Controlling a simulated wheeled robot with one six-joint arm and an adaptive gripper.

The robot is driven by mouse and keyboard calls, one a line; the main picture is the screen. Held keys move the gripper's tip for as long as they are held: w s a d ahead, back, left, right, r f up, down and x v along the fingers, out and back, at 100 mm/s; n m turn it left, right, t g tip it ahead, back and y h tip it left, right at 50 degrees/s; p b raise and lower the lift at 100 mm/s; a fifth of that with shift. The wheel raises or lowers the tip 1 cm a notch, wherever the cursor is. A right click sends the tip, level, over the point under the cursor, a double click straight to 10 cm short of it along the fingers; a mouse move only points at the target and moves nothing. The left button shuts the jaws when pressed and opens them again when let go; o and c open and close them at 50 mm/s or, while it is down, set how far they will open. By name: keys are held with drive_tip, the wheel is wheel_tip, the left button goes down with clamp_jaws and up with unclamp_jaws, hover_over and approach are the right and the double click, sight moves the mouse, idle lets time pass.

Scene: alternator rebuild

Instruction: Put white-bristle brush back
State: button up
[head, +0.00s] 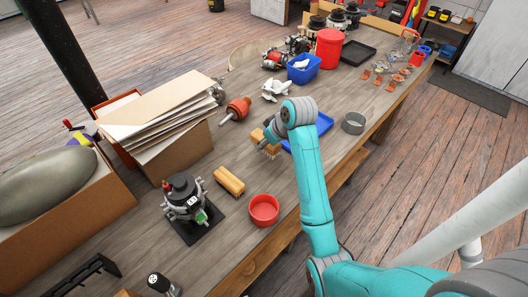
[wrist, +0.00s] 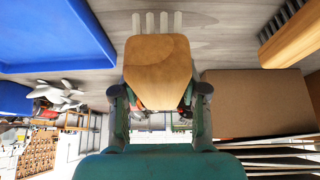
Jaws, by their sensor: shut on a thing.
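My gripper (wrist: 159,90) is shut on a wooden brush block (wrist: 158,62) with pale bristles, which I take as the white-bristle brush. In the wrist view its bristles point to the top of the picture, towards the grey wooden table. In the head view the held brush (head: 265,147) is over the middle of the table, beside the blue tray (head: 322,124), bristles down. I cannot tell if the bristles touch the table. A second wooden brush (head: 229,181) lies to the lower left; the wrist view shows it (wrist: 291,38) with dark bristles at the upper right.
A red bowl (head: 264,209) and an alternator on a black stand (head: 185,200) are nearer. A cardboard box with folders (head: 172,150) stands left. An orange-red part (head: 236,110), a blue bin (head: 303,70) and a grey round dish (head: 354,122) lie around. Bare table lies between brushes.

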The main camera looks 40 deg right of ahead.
sight(266, 159)
drive_tip(key=shift+f, duration=2.55)
drive_tip(key=shift+f, duration=0.1)
drive_tip(key=o, duration=1)
drive_tip(key=v, duration=1.2)
drive_tip(key=shift+s, duration=0.1)
